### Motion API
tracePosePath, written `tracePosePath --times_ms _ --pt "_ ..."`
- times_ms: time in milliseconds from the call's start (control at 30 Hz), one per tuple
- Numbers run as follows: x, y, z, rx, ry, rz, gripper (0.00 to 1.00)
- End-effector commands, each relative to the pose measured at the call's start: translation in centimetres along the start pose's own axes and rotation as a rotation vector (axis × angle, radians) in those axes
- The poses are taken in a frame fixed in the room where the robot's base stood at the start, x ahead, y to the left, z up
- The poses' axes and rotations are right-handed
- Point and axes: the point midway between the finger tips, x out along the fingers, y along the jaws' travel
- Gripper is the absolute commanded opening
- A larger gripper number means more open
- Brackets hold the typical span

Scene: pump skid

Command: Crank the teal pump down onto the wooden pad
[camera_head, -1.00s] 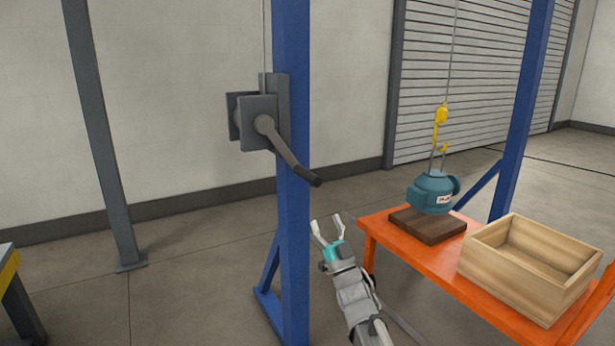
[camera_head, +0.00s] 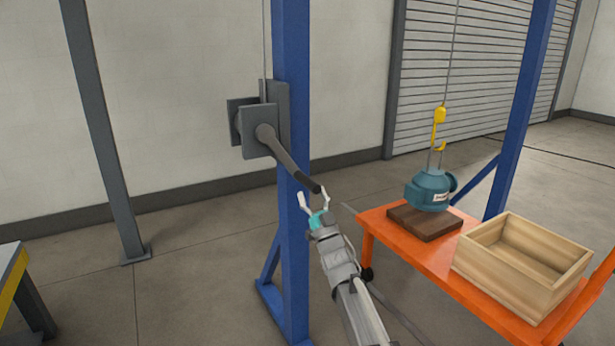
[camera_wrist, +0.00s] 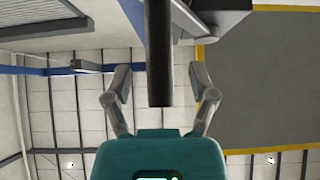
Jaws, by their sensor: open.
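The teal pump (camera_head: 430,190) hangs from a yellow hook (camera_head: 439,125) on a cable. It is over the dark wooden pad (camera_head: 427,224) on the orange table; I cannot tell whether it touches the pad. The winch (camera_head: 262,128) is on the blue post, and its crank handle (camera_head: 303,178) slants down to the right with a dark grip at the end. My gripper (camera_head: 314,200) is open just below the handle's end. In the wrist view the dark handle (camera_wrist: 159,60) reaches down between the spread fingers of my gripper (camera_wrist: 160,98), apart from both.
The orange table (camera_head: 400,263) also bears an open wooden crate (camera_head: 500,275) at the right. The blue post (camera_head: 291,240) stands close to my gripper on its left. The floor to the left of the post is mostly clear.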

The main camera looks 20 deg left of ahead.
Motion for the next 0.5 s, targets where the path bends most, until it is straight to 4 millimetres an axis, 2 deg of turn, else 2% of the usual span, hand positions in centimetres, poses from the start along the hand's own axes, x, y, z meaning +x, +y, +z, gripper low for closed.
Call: tracePosePath --times_ms 33,200,500 --pt "1.0 0.0 -0.1 0.001 0.000 0.000 0.73" --pt "2.4 0.0 -0.1 0.001 0.000 0.000 0.73" --pt "3.6 0.0 0.0 0.001 0.000 0.001 0.73"
